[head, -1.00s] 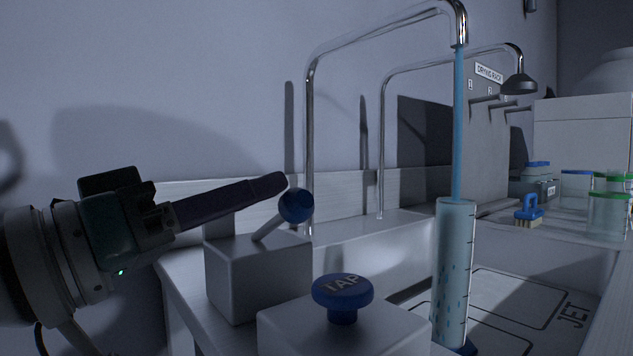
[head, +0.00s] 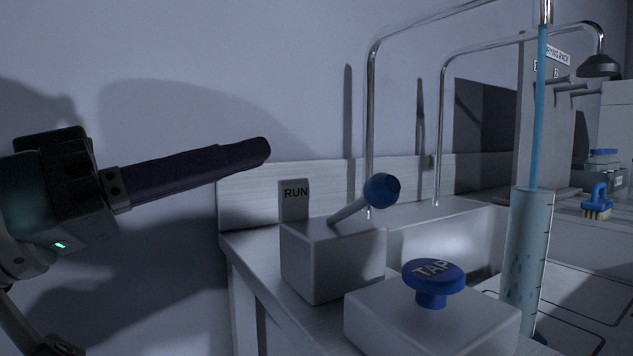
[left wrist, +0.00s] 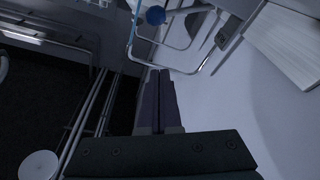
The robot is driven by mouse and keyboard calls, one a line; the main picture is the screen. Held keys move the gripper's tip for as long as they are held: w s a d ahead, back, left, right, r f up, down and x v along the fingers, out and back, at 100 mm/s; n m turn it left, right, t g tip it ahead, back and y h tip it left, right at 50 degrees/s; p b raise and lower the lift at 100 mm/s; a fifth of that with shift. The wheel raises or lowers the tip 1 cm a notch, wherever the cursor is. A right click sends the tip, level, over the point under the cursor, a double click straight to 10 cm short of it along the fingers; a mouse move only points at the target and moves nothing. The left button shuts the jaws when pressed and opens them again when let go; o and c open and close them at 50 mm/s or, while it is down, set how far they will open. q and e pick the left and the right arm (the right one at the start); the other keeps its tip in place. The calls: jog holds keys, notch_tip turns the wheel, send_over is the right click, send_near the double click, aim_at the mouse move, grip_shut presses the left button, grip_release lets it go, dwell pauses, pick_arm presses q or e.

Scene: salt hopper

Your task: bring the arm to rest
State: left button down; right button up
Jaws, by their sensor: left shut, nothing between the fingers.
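My left gripper (head: 262,151) points right in the head view, with its dark fingers together and nothing between them. In the left wrist view its fingers (left wrist: 158,76) lie side by side. It is in the air left of the lever with a blue ball (head: 381,190), clear of it. The lever leans right on a grey box, with a RUN plate (head: 295,193) behind. A blue TAP knob (head: 432,270) sits on a lower box in front. My right gripper is not in view.
A blue stream (head: 541,100) runs from a spout into a clear graduated cylinder (head: 526,255) in the sink area. A blue brush (head: 597,203) lies at the right. The space by the wall at left is free.

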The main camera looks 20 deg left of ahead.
pick_arm(q)
jog(key=shift+b+v, duration=0.3)
jog(key=shift+v, duration=0.9)
jog(key=shift+r, duration=0.1)
jog(key=s+r+g+y+p, duration=0.1)
jog(key=s+g+y+p, duration=1.15)
jog(key=p, duration=1.65)
notch_tip(320, 180, up, 36)
jog(key=s+g+h+p, duration=0.1)
jog(key=s+h+p, duration=0.1)
jog(key=p, duration=3.4)
jog(key=shift+s+m, duration=0.3)
jog(key=shift+m, duration=0.1)
